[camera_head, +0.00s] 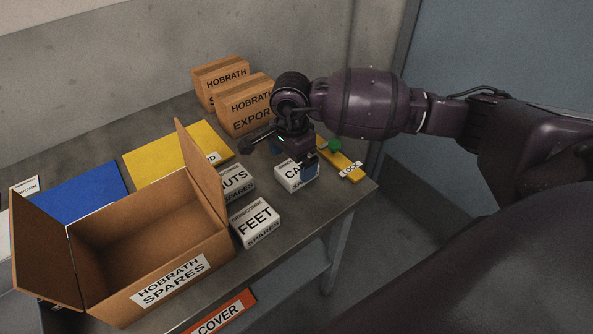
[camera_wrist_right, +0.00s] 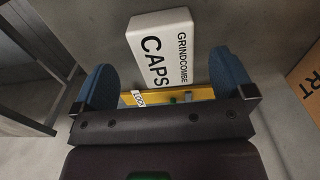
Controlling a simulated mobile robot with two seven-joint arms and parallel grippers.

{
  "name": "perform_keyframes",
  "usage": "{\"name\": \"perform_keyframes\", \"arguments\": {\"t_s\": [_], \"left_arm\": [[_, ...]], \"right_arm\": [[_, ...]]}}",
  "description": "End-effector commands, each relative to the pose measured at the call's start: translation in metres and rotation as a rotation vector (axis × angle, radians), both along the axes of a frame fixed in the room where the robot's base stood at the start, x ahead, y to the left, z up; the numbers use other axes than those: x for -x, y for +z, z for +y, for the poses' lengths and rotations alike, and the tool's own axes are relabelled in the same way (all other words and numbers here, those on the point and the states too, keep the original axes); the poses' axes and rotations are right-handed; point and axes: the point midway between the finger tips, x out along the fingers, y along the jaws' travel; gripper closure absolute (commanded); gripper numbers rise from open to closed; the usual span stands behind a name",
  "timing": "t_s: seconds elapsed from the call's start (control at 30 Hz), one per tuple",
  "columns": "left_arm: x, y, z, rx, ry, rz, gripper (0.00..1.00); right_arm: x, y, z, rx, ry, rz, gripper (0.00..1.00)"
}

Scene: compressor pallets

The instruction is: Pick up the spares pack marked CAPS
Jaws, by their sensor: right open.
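The white CAPS spares pack (camera_head: 290,177) lies on the bench near its right end, partly hidden by my right gripper (camera_head: 292,160) in the head view. In the right wrist view the CAPS pack (camera_wrist_right: 166,50) lies ahead of my right gripper (camera_wrist_right: 160,85), roughly between its two blue fingertips. The right gripper is open and empty; I cannot tell how far it is from the pack. My left gripper is not in view.
An open HOBRATH SPARES carton (camera_head: 185,262) stands further left. A yellow LOCK bar (camera_head: 342,163) lies to the right. Two brown cartons (camera_head: 245,105) stand behind, near the wall.

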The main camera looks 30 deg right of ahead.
Motion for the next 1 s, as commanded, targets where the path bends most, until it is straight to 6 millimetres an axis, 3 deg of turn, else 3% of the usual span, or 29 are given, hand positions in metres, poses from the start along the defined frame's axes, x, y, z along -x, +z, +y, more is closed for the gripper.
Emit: {"name": "perform_keyframes", "arguments": {"t_s": [0.4, 0.63, 1.0], "left_arm": [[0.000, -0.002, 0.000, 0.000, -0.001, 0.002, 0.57], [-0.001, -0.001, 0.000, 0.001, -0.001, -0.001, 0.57], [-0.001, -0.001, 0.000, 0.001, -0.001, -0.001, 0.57]], "right_arm": [[-0.002, -0.048, 0.003, -0.002, -0.002, 0.001, 0.00], [-0.003, -0.049, 0.003, -0.001, -0.001, -0.001, 0.00], [-0.003, -0.049, 0.003, -0.001, -0.001, -0.001, 0.55]]}}
